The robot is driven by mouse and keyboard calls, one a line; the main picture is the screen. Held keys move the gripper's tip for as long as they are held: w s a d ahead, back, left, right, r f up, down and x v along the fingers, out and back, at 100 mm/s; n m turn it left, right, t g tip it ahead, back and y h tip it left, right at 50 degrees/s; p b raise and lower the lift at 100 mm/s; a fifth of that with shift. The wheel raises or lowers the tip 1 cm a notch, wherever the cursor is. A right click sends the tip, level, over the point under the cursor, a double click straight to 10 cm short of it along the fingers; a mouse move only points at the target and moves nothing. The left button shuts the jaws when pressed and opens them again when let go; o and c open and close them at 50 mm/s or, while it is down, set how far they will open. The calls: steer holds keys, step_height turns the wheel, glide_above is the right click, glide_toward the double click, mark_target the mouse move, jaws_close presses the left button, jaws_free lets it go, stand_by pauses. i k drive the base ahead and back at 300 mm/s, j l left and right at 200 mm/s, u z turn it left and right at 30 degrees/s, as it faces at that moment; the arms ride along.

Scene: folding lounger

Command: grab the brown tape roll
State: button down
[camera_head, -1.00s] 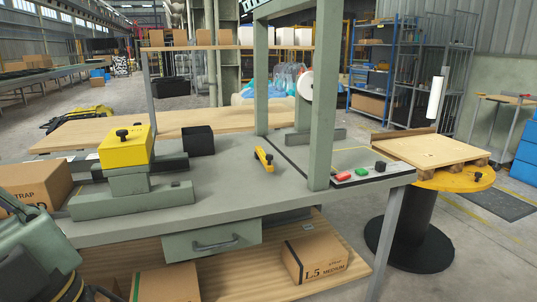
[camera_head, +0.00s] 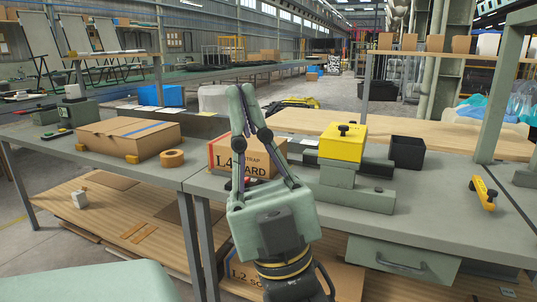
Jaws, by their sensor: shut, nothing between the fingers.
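The brown tape roll (camera_head: 172,161) lies flat on the grey tabletop, left of centre in the head view. It sits between a long cardboard box on its left and a box marked L4 on its right. My gripper (camera_head: 241,92) points upward in the middle of the view, with its fingers together and nothing held. It shows to the right of the tape roll, in front of the L4 box, and is apart from the roll.
The long cardboard box (camera_head: 127,139) has small yellow-brown pieces at its base. The L4 box (camera_head: 265,159) is partly hidden by my gripper. The tabletop before the roll is clear.

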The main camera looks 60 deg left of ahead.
mark_target(171, 159)
steer(key=u, duration=2.3)
